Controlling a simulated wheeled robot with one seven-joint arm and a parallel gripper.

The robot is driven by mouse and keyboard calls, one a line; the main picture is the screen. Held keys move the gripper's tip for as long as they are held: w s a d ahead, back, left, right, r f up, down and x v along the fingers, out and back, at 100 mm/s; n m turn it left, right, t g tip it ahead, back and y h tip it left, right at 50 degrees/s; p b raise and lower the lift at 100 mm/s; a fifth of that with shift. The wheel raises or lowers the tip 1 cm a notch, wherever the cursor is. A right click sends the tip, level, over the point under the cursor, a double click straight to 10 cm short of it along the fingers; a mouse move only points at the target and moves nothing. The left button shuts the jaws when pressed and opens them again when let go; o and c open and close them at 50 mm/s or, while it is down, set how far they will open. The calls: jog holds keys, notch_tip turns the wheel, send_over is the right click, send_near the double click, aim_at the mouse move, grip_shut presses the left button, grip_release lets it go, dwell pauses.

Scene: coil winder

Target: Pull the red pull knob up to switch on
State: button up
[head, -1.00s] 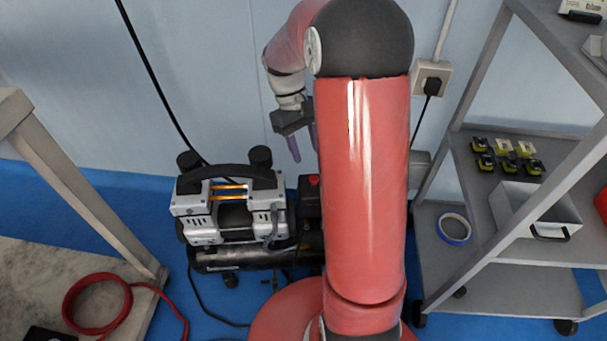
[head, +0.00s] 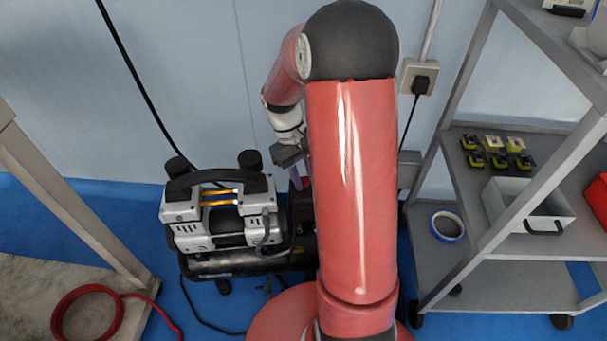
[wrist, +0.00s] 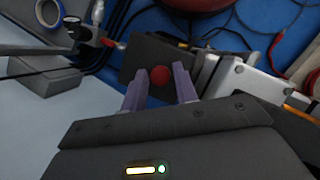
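The red pull knob (wrist: 160,75) shows in the wrist view on top of a dark box (wrist: 150,53) beside the compressor (head: 222,215). My gripper (wrist: 158,90) is open, with its two purple-grey fingers on either side of the knob in the picture. I cannot tell whether the fingertips are level with the knob or still above it; no contact shows. In the head view my gripper (head: 299,180) points down just right of the compressor, partly behind my red arm. The knob is hidden there.
A grey shelf cart (head: 430,282) with a blue tape roll (head: 447,226) stands at the right. A bench (head: 35,290) with a red hose (head: 62,312) is at the left. The wall (head: 320,20) is close behind, with a socket (head: 419,76).

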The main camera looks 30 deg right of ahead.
grip_shut()
jog(key=shift+r+p, duration=0.8)
jog(key=shift+p, duration=0.1)
jog(key=shift+f, duration=0.1)
jog(key=shift+o, duration=1.8)
grip_release()
jog(key=v, duration=0.7)
jog(key=shift+r+p, duration=0.35)
jog(key=shift+r, duration=0.05)
jog(key=shift+w, duration=0.15)
